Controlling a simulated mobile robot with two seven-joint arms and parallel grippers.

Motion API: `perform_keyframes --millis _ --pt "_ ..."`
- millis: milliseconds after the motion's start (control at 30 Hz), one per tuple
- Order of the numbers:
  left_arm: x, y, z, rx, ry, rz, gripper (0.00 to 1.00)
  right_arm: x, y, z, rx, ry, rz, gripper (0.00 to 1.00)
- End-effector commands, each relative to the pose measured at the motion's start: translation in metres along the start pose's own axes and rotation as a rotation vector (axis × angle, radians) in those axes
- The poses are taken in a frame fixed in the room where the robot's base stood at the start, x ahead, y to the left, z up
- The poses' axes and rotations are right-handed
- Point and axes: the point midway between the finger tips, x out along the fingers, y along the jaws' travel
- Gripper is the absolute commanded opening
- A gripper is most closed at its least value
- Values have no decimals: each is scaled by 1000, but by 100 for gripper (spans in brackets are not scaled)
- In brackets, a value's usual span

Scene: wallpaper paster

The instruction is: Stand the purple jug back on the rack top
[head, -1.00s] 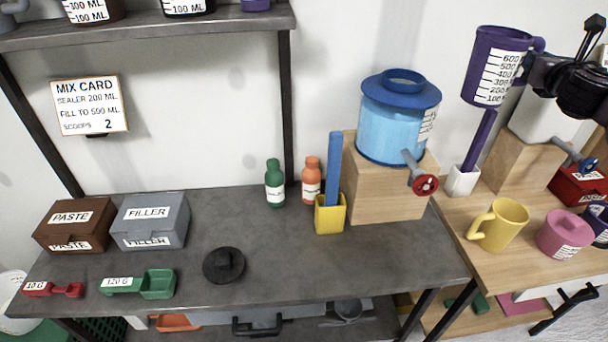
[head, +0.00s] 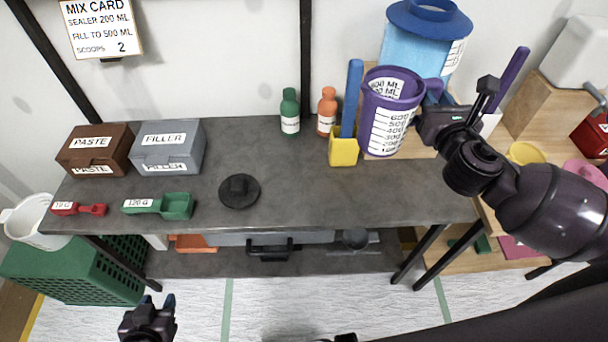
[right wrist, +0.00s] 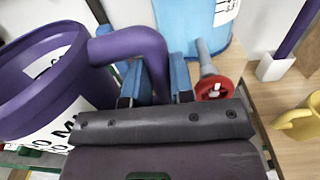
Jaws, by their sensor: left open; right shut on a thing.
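The purple jug (head: 386,118), with a white measuring scale, is held upright in the air in front of the blue water dispenser. My right gripper (head: 436,100) is shut on its handle. In the right wrist view the jug (right wrist: 40,90) is at the left, and its curved handle (right wrist: 130,45) runs between the blue fingertips (right wrist: 155,85). My left gripper (head: 150,312) is open and empty, low in front of the bench. The rack top is out of view now; only the rack's dark posts (head: 306,60) show.
The blue dispenser (head: 420,40) with its red tap (right wrist: 215,88) stands behind the jug. A yellow holder (head: 343,150), green bottle (head: 289,112) and orange bottle (head: 327,110) are left of it. Paste and filler boxes (head: 168,148) sit at the left. The grey bench (head: 320,195) has a clear middle.

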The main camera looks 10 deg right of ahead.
Motion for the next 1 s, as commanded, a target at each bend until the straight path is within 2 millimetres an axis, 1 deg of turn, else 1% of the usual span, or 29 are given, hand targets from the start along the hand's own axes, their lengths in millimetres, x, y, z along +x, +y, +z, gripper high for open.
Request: perform_keyframes --millis 33,100,200,400,567,600,900,1000 --pt "0 0 0 0 0 0 43 -6 17 -9 8 1 13 0" --pt "0 0 0 1 0 0 43 -12 35 -21 6 2 28 0" --pt "0 0 0 1 -1 0 43 -20 56 -34 4 1 44 0" --pt "0 0 0 1 -1 0 43 -32 90 -54 3 2 71 0" --pt "0 0 0 2 -1 0 43 -40 113 -68 2 3 89 0" --pt "0 0 0 1 -1 0 43 -41 114 -69 3 2 90 0" --pt "0 -1 1 2 -1 0 43 -41 112 -70 3 3 86 0" --pt "8 0 8 2 6 -1 43 -40 112 -80 -2 -3 89 0"
